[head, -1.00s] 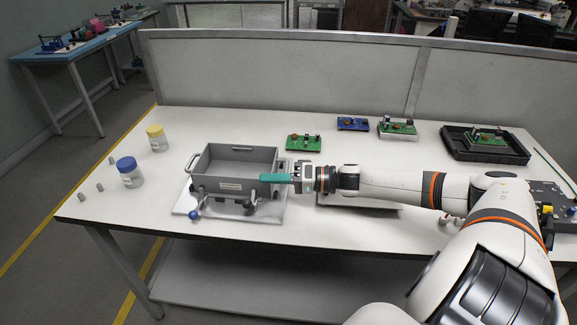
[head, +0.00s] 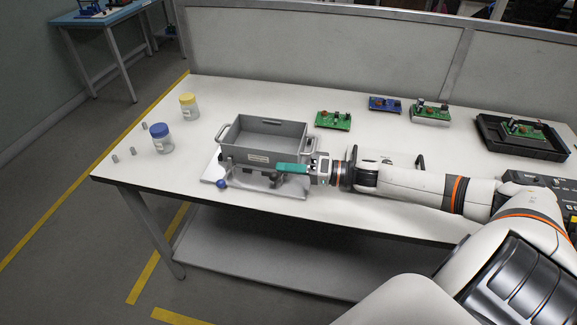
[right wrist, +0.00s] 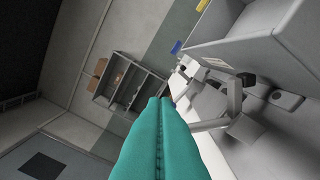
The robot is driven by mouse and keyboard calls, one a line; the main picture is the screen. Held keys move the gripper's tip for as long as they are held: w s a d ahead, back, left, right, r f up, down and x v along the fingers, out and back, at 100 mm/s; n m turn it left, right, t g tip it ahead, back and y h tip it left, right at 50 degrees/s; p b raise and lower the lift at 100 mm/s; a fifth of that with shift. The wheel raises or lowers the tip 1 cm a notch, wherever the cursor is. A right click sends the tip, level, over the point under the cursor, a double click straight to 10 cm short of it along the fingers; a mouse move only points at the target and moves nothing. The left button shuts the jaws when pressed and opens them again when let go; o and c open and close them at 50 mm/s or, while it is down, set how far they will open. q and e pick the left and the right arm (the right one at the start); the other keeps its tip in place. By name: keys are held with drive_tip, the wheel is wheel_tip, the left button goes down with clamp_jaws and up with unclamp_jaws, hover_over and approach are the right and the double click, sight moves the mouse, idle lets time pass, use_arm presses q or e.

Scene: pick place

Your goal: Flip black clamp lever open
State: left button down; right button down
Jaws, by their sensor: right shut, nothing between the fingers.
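A grey fixture base plate (head: 208,178) carries a grey open bin (head: 258,157). Clamp parts sit below the bin's front, with a blue ball knob (head: 222,184) at the left front. In the right wrist view, a grey clamp linkage (right wrist: 222,122) stands beside the bin wall with a small black piece (right wrist: 248,79); I cannot tell whether this is the lever. My right gripper (head: 280,168) has teal fingers, shut and empty, in front of the bin's lower right front. The fingers partly hide the clamp parts there. In the right wrist view the shut fingertips (right wrist: 160,101) are left of the linkage. My left gripper is out of view.
Behind my right arm lies a plate with a black handle (head: 420,161). Circuit boards (head: 333,121) and a black tray (head: 490,124) are farther back. Jars with blue (head: 162,142) and yellow (head: 189,106) lids and small grey cylinders stand at left.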

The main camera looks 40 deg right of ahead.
drive_tip(key=shift+s+a+n, duration=0.1)
drive_tip(key=shift+n, duration=0.2)
drive_tip(key=shift+s+a+f+p, duration=0.1)
drive_tip(key=shift+a+p, duration=0.05)
drive_tip(key=shift+p, duration=0.35)
drive_tip(key=shift+s+a+f+n+p, duration=0.1)
drive_tip(key=shift+s+a+n+p, duration=0.15)
drive_tip(key=shift+n+p, duration=0.5)
drive_tip(key=shift+s+a+f+n+p, duration=0.25)
drive_tip(key=shift+n+p, duration=0.15)
drive_tip(key=shift+n, duration=0.35)
drive_tip(key=n, duration=0.1)
drive_tip(key=f+n+p, duration=0.1)
drive_tip(key=shift+s+a+n, duration=0.3)
drive_tip(key=shift+a, duration=0.1)
drive_tip(key=shift+s+a+f, duration=0.1)
drive_tip(key=shift+a+f, duration=0.05)
drive_tip(key=shift+f, duration=0.2)
drive_tip(key=shift+f, duration=0.1)
drive_tip(key=shift+p, duration=0.3)
